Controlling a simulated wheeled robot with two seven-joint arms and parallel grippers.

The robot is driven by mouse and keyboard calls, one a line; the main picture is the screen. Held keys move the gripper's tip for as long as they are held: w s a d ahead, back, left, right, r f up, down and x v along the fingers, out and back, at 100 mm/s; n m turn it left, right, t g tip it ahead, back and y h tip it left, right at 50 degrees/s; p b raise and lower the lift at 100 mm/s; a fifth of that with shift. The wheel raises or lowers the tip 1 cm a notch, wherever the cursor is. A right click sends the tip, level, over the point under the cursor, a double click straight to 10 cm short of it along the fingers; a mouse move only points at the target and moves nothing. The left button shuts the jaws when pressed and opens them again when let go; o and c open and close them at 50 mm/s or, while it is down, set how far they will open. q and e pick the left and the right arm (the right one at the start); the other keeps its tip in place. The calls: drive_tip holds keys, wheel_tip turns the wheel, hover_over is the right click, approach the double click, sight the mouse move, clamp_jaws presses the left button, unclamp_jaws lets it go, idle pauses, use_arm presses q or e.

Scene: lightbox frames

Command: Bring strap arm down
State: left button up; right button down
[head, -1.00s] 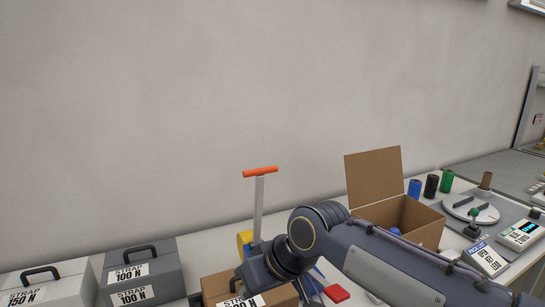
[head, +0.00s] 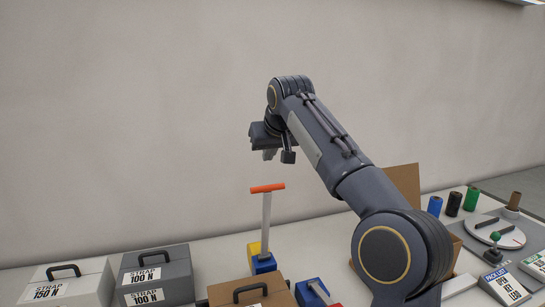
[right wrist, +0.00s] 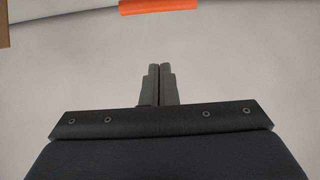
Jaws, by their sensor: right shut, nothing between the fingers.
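The strap arm (head: 266,222) is a grey lever standing upright, with an orange crossbar handle (head: 267,188) on top. Its base (head: 263,264) is blue with a yellow part. My right gripper (head: 269,155) is raised above the handle in the head view, apart from it. In the right wrist view its two fingers (right wrist: 160,72) are together and empty. The orange handle also shows at that view's top edge (right wrist: 158,6), beyond the fingertips. My left gripper is in neither view.
Handled cases marked STRAP 150 N (head: 70,285) and STRAP 100 N (head: 152,277) stand at left. A brown case (head: 235,292) stands in front of the lever, a blue device with red (head: 312,292) beside it. My right arm partly hides an open cardboard box (head: 405,182).

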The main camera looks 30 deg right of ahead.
drive_tip(key=f, duration=0.2)
drive_tip(key=w+f, duration=0.1)
drive_tip(key=f, duration=0.3)
drive_tip(key=shift+w+d+f+b, duration=0.2)
drive_tip(key=shift+w+f+b, duration=0.1)
drive_tip(key=shift+f, duration=0.05)
drive_tip(key=shift+s+f, duration=0.1)
drive_tip(key=shift+s, duration=0.1)
drive_tip(key=shift+a+f, duration=0.1)
drive_tip(key=shift+f, duration=0.05)
drive_tip(key=shift+s, duration=0.1)
